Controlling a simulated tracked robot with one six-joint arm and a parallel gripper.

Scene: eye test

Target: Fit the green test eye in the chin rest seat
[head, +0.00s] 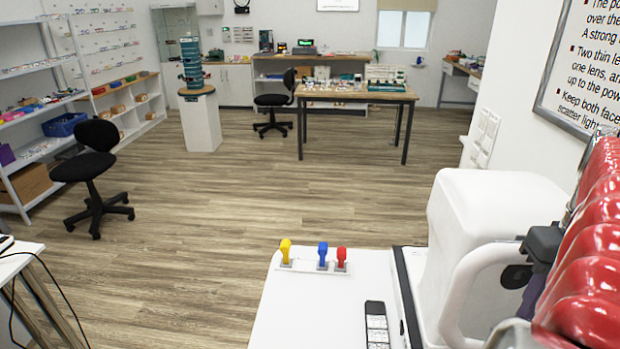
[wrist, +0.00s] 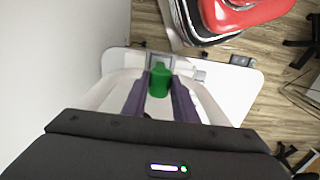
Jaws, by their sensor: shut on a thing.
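The green test eye (wrist: 159,83) is between the two dark purple-grey fingers of my gripper (wrist: 160,92) in the wrist view. My gripper is shut on it. A small grey bracket (wrist: 161,55), which looks like the chin rest seat, is just beyond the eye in that view, on the edge of a white top (wrist: 222,98). The eye appears in front of the bracket; I cannot tell whether they touch.
In the head view yellow (head: 286,250), blue (head: 322,254) and red (head: 341,257) test eyes stand upright on a white table (head: 300,312). A black handset (head: 377,322) lies nearer. A large white housing (head: 485,215) blocks the right side. The wooden floor beyond is open.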

